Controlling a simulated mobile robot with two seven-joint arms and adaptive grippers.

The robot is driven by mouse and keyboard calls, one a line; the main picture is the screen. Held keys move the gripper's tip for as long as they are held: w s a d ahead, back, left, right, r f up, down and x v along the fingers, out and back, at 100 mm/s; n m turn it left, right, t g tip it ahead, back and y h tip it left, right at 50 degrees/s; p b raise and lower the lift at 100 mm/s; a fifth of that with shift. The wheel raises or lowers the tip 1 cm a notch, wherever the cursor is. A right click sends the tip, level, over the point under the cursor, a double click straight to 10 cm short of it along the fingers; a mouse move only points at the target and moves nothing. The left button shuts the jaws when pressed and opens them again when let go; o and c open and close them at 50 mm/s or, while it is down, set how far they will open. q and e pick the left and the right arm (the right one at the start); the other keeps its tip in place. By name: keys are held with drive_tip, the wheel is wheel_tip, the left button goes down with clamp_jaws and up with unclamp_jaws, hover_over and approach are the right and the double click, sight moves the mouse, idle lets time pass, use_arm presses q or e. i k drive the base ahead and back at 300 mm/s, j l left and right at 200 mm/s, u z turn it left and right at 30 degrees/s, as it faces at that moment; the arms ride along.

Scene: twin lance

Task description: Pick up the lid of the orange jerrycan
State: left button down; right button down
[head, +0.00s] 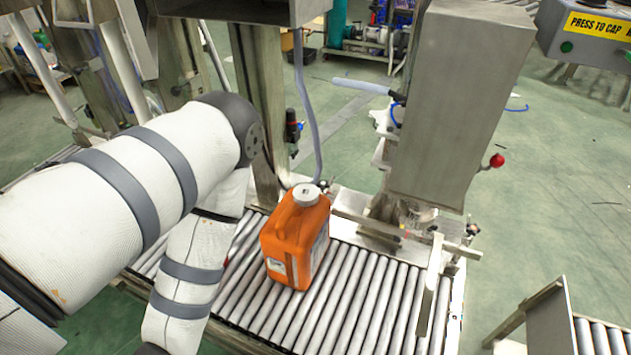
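The orange jerrycan (296,238) stands upright on the roller conveyor in the middle of the head view. A grey-white round lid or cap (306,194) sits on its top, toward the back right. A label shows on its front face and another on its right side. My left arm comes in from the left and bends down in front of the conveyor, to the left of the jerrycan. Its gripper is out of sight. My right gripper is not in the view.
The roller conveyor (384,291) has free rollers to the right of the jerrycan. A grey metal machine (455,100) stands close behind and right. A metal post (258,110) and a hanging hose (306,115) are behind the jerrycan. A "PRESS TO CAP" box (598,27) is at upper right.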

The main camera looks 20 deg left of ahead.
sight(306, 195)
drive_tip(key=k+j+z, duration=0.15)
drive_tip(key=j, duration=0.35)
drive_tip(key=k+j+z, duration=0.15)
drive_tip(key=k+j, duration=0.25)
drive_tip(key=j+z, duration=0.2)
drive_tip(key=j, duration=0.5)
drive_tip(key=k+j+z, duration=0.2)
drive_tip(key=j, duration=0.55)
drive_tip(key=i, duration=0.65)
drive_tip(key=l+z, duration=0.05)
drive_tip(key=l, duration=0.05)
